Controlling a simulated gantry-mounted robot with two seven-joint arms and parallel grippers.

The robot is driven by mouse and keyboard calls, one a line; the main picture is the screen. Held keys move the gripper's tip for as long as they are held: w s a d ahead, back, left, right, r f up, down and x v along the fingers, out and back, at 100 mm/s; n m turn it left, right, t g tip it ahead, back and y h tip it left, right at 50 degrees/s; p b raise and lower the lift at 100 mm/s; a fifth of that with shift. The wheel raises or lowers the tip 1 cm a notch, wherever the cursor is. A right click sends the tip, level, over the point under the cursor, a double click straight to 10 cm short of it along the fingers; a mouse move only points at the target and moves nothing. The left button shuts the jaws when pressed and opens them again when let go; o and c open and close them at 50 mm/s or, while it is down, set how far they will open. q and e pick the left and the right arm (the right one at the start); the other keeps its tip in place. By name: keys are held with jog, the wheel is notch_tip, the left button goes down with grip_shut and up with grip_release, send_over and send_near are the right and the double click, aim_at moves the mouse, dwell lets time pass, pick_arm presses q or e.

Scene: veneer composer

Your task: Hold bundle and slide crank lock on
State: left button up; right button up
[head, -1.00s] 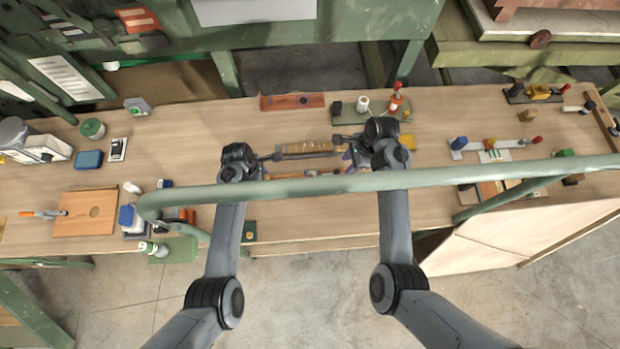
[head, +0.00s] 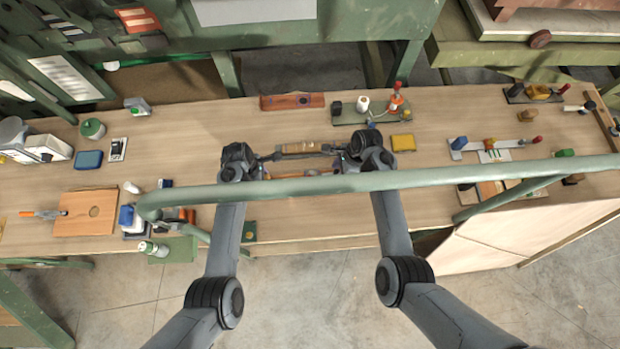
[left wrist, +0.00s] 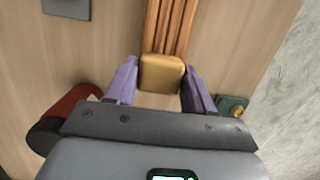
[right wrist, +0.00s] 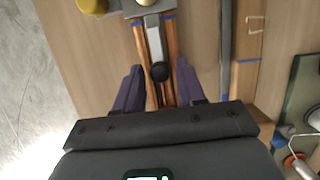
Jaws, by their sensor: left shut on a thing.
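The bundle of thin orange-brown wooden strips (head: 302,172) lies near the bench's front edge, partly hidden by the green rail. My left gripper (left wrist: 160,80) is shut on a brass-coloured block (left wrist: 161,73) at the bundle's end. In the right wrist view the strips (right wrist: 172,50) run up between the fingers of my right gripper (right wrist: 157,88). A crank lock (right wrist: 156,45), a grey metal lever with a black knob, lies over the strips. The right fingers stand apart on both sides of the strips and knob, seemingly touching neither.
A long bar tool with a wooden middle (head: 303,148) lies just behind the bundle. A green base with fittings (head: 350,118) and a yellow pad (head: 403,143) are behind to the right. A green rail (head: 440,178) crosses in front. The bench left of the arms is partly clear.

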dwell(0.3)
jog(key=shift+r, duration=2.5)
jog(key=shift+f, duration=2.5)
grip_shut()
